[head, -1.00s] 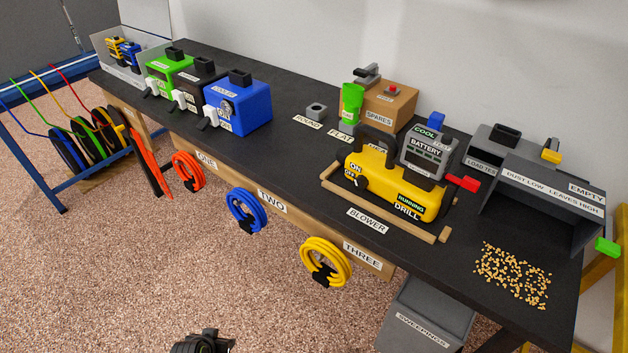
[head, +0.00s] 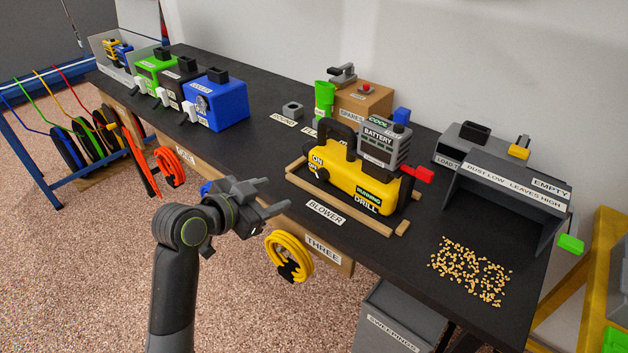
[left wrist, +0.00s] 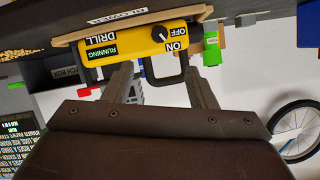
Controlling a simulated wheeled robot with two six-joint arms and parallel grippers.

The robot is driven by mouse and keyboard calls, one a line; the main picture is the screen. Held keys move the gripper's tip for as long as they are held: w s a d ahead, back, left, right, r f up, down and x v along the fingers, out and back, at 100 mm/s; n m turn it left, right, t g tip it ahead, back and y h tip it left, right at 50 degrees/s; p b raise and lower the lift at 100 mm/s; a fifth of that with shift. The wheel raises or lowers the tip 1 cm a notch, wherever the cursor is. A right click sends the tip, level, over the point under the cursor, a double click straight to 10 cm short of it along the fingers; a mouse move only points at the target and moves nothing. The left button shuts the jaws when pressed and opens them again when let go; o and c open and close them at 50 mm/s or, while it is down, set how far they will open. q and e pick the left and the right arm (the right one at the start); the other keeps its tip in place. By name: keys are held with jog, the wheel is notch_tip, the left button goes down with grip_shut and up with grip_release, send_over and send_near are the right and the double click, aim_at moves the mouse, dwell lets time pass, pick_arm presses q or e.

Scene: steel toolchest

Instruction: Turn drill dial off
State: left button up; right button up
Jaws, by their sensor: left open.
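The yellow drill (head: 350,180) lies in a wooden frame on the black bench, behind the BLOWER label. Its dial (head: 322,174) is a small black knob on the left end, beside ON and OFF labels. The left wrist view shows the drill upside down, with the dial (left wrist: 160,38) and a pale pointer mark whose exact setting I cannot tell. A green RUNNING panel (head: 368,193) shows on its side. My left gripper (head: 280,195) is open and empty, in front of the bench edge, left of the drill and apart from the dial. My right gripper is out of view.
A grey battery (head: 384,145) stands on the drill, with a red part (head: 424,174) at its right. A wooden rail (head: 335,209) borders the drill's front. A yellow hose coil (head: 289,257) hangs below the bench edge. Loose pellets (head: 470,270) lie at the right.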

aim_at(318, 178)
pick_arm(q)
jog(key=x, duration=1.5)
jog(key=shift+w+d+f+b, duration=0.1)
jog(key=shift+w+d+b, duration=0.1)
jog(key=shift+w+b, duration=0.1)
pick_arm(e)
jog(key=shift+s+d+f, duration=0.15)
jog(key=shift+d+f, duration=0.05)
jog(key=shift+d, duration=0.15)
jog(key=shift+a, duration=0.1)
pick_arm(q)
jog(key=c, duration=1)
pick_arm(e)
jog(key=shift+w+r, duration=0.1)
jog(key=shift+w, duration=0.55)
